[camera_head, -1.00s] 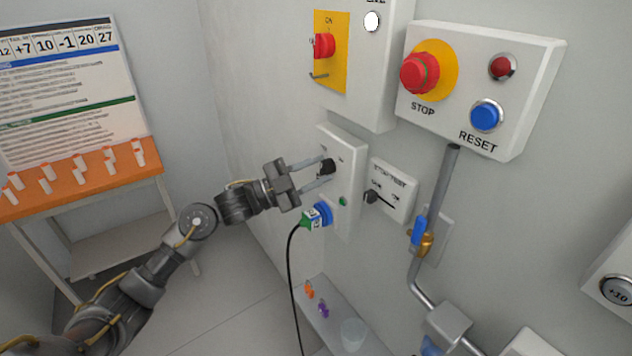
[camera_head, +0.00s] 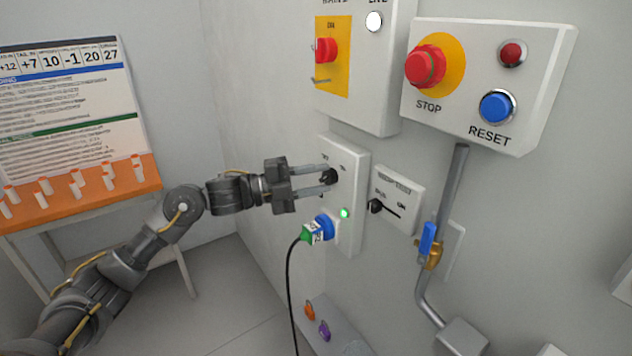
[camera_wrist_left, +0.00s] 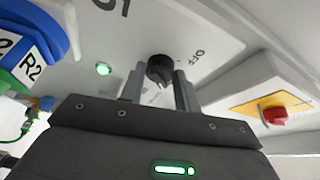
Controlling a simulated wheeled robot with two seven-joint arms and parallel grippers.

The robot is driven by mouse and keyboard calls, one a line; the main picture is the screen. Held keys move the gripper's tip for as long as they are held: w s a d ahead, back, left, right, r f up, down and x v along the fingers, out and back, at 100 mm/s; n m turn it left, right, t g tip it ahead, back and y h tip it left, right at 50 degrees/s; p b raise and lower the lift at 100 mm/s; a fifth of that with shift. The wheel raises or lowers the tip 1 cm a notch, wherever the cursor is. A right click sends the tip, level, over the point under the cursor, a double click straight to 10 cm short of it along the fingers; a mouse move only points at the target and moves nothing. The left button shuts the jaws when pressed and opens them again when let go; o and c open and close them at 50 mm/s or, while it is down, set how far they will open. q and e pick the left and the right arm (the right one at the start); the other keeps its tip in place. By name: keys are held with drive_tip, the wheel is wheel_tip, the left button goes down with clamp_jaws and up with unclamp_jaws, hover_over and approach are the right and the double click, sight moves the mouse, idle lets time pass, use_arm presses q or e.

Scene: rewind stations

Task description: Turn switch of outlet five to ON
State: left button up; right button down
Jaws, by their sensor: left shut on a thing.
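The outlet panel (camera_head: 352,190) is a white box on the wall with a black rotary switch (camera_head: 329,175) in its upper part. My left gripper (camera_head: 326,181) is shut on the black switch; its fingers lie on either side of the knob. In the left wrist view the knob (camera_wrist_left: 160,69) sits between the two fingertips, with "OFF" printed to its right. The green lamp (camera_head: 344,213) below the switch is lit, and it also glows in the left wrist view (camera_wrist_left: 103,69). The knob's pointer is not clear. My right gripper is not in view.
A blue and green plug (camera_head: 318,229) with a black cable sits below the switch. A small panel with a black knob (camera_head: 375,206) is at the right, and the STOP/RESET box (camera_head: 488,85) is above it. A red switch on yellow (camera_head: 326,50) is above. A blue-handled valve (camera_head: 428,240) is at the right.

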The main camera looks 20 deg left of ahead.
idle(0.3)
use_arm(q)
drive_tip(key=o, duration=1)
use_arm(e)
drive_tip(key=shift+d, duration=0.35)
use_arm(q)
drive_tip(key=b+v, duration=0.3)
drive_tip(key=v, duration=0.8)
drive_tip(key=shift+w, duration=0.1)
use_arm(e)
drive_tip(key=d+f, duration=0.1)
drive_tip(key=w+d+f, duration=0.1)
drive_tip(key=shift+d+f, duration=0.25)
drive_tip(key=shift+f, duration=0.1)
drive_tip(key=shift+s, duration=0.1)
